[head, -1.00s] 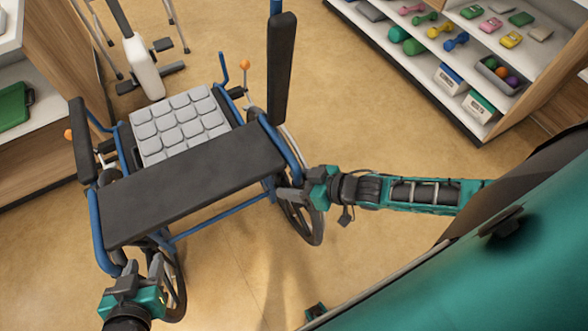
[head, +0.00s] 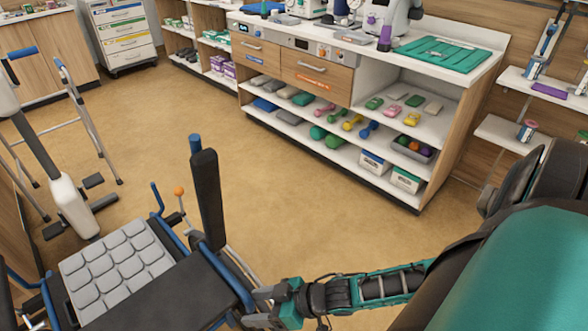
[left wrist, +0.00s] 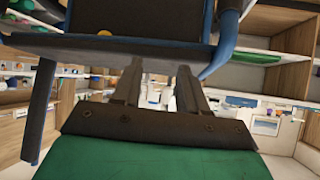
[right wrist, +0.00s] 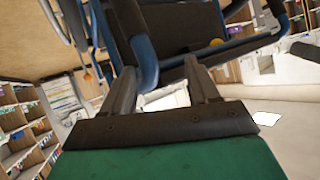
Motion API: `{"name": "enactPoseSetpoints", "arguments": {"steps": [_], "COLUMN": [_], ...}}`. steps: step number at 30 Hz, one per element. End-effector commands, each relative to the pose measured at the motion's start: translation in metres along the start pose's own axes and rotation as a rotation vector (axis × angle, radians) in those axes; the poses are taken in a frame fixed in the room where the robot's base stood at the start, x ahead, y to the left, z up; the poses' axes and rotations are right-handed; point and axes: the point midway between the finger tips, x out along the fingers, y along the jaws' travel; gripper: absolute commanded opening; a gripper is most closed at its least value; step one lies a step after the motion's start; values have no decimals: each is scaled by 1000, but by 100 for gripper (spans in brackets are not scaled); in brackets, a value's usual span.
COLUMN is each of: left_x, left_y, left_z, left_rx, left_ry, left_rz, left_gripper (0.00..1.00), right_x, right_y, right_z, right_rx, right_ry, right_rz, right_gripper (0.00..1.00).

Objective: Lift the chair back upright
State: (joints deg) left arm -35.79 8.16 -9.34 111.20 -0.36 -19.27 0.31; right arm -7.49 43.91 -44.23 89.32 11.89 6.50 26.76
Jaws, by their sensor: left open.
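The chair is a wheelchair with a blue tube frame, a black back panel (head: 160,293) and a grey padded cushion (head: 117,264). It stands at the lower left of the head view, cut off by the picture edge; its exact tilt cannot be told. My right gripper (head: 268,305) is beside the right side of its frame. In the right wrist view its fingers (right wrist: 165,85) are apart, with a blue tube (right wrist: 148,72) near the left one. My left gripper shows only in the left wrist view, its fingers (left wrist: 158,80) apart below the frame, a blue tube (left wrist: 222,50) to their right.
A shelf unit (head: 455,130) with weights and boxes stands across the back right. A walker (head: 85,105) and a white-based stand (head: 75,205) are at the left. Open floor (head: 290,190) lies between the chair and the shelves.

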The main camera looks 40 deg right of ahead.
Motion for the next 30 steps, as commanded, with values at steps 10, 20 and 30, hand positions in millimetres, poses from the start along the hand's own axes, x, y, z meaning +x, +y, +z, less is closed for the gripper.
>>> {"name": "enactPoseSetpoints", "arguments": {"steps": [10, 20, 30], "left_x": [-4, -4, -4], "left_y": [0, 0, 0], "left_z": [-6, -6, -5], "left_rx": [0, 0, 0], "left_ry": [0, 0, -1], "left_rz": [0, 0, 0], "left_gripper": [43, 43, 43], "right_x": [-68, -95, -96], "right_y": [0, 1, 1], "right_z": [2, 2, 1], "right_rx": [3, 2, 2], "right_ry": [-7, -6, -5], "right_rz": [1, 2, 2], "right_gripper": [58, 58, 58]}}
